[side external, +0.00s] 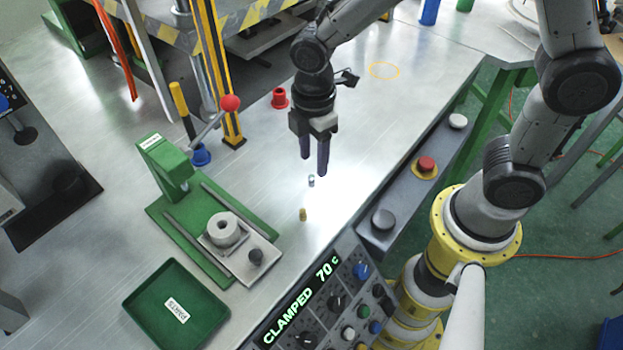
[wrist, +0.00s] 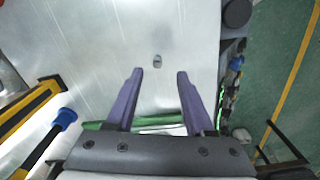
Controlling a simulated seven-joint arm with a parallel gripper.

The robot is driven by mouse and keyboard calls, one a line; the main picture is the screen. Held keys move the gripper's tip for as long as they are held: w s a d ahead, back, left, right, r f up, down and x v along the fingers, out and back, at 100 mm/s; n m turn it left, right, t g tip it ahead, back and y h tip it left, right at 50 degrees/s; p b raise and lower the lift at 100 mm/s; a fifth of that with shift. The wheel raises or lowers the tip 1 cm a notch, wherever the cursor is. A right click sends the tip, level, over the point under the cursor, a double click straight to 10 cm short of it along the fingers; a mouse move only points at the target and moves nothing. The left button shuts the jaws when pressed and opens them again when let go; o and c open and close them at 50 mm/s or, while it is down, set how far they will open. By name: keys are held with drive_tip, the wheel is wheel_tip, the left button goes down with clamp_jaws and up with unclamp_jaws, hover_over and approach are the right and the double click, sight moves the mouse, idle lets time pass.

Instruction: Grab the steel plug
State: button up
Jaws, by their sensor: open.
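The steel plug (side external: 311,181) is a small grey cylinder standing on the metal bench top. In the side view it shows just below my gripper (side external: 313,166), whose two dark purple fingers point down, apart and empty. In the wrist view a small grey piece that looks like the steel plug (wrist: 157,61) lies just beyond the gap between the open fingertips (wrist: 160,72). The fingers appear to be above the plug and not touching it. Their exact height cannot be told.
A brass plug (side external: 303,214) stands near the steel one. A green clamp fixture (side external: 187,228) and a green parts tray (side external: 142,306) are at left. A control panel (side external: 335,290) reads CLAMPED 70 C. A red cup (side external: 280,99) stands behind.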

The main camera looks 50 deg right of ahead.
sight(312, 177)
drive_tip(key=shift+w+f, duration=0.2)
drive_tip(key=shift+f, duration=2.85)
clamp_jaws()
